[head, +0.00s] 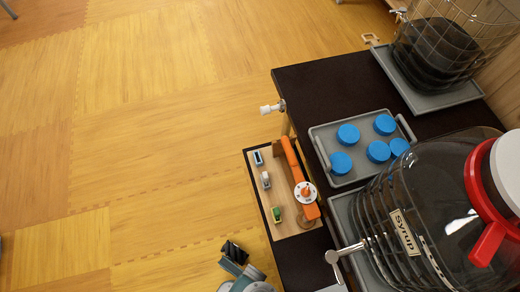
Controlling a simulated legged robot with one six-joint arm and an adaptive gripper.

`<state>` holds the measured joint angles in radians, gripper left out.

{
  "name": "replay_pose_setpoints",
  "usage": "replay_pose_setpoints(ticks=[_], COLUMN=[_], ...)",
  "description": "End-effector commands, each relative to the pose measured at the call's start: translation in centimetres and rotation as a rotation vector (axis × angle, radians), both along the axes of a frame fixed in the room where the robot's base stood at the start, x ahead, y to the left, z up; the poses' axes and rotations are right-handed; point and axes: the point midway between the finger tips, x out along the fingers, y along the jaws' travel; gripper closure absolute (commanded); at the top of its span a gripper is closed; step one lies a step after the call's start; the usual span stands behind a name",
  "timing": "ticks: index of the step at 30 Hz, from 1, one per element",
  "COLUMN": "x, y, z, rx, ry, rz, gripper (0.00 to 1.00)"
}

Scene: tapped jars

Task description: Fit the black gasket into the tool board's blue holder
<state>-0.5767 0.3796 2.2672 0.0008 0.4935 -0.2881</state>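The tan tool board (291,231) lies on a dark surface in the lower middle of the head view. Along its left side sit a small blue holder (258,157), a white one (265,180) and a green one (277,214). An orange tool-like piece (294,165) with a white disc lies along its right side. My gripper (233,252) is low in the view, over the floor, left of and apart from the board's lower end. Its dark fingers are too small to judge their opening. I cannot make out the black gasket.
A grey tray (321,139) with several blue lids (340,163) is right of the board. A large jar (440,200) labelled Syrup, with a metal tap (340,254), stands lower right. A wire-caged jar (435,50) is upper right. The wooden floor (140,130) is clear.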

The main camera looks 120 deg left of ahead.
Motion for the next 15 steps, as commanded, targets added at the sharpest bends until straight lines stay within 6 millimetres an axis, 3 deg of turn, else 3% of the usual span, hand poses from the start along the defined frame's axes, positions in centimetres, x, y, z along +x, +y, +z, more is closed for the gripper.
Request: replay_pose_setpoints(ticks=[3,4,6,15], x=[-0.03,-0.03,-0.04,-0.07], y=[-0.01,-0.01,0.00,-0.01], z=[-0.07,-0.07,-0.08,0.01], rx=[-0.001,-0.001,-0.002,-0.001], ry=[0.001,0.001,0.001,0.002], rz=[0.000,0.000,0.000,0.000], gripper=[1.00,0.69,1.00,1.00])
